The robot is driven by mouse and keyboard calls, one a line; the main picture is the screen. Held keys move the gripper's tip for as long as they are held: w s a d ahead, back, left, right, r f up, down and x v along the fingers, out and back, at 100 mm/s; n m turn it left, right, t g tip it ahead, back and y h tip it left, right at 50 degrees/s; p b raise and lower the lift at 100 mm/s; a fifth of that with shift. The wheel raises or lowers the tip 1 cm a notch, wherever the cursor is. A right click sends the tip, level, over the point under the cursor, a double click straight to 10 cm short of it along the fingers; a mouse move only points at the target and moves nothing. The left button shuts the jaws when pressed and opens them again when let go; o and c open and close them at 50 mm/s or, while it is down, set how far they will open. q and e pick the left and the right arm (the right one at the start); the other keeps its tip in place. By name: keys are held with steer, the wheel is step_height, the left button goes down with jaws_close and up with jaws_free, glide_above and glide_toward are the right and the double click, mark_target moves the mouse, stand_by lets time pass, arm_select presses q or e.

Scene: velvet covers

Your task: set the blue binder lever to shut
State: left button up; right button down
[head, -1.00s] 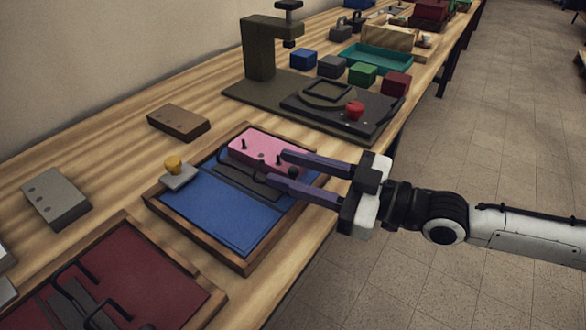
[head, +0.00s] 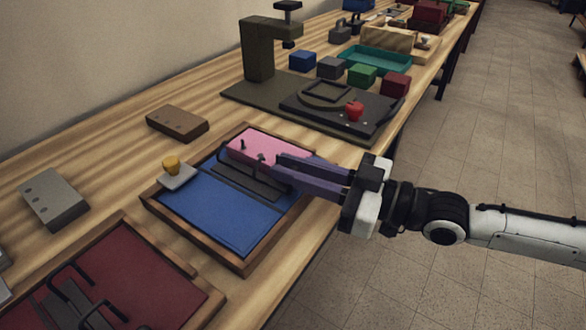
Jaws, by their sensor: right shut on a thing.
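The blue binder (head: 225,212) lies open in a wooden tray (head: 205,257) near the front edge of the bench. A dark metal mechanism (head: 246,181) runs along its middle, and a pink block (head: 270,148) lies at its far side. My right gripper (head: 277,170) reaches in from the right, over the mechanism's right end. Its purple fingers are close together, shut on the blue binder lever, whose knob they hide. How far the lever is turned cannot be seen. My left gripper is not in view.
A yellow-knobbed grey piece (head: 177,175) sits on the tray's left corner. A dark red binder (head: 130,272) in another tray lies front left. A press (head: 262,55) with a red-knobbed plate (head: 350,112) stands behind.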

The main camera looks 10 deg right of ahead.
steer(key=c, duration=1.7)
jaws_free()
steer(key=shift+f, duration=0.1)
steer(key=shift+d, duration=0.1)
steer(key=v, duration=1)
steer(key=shift+s+d, duration=0.1)
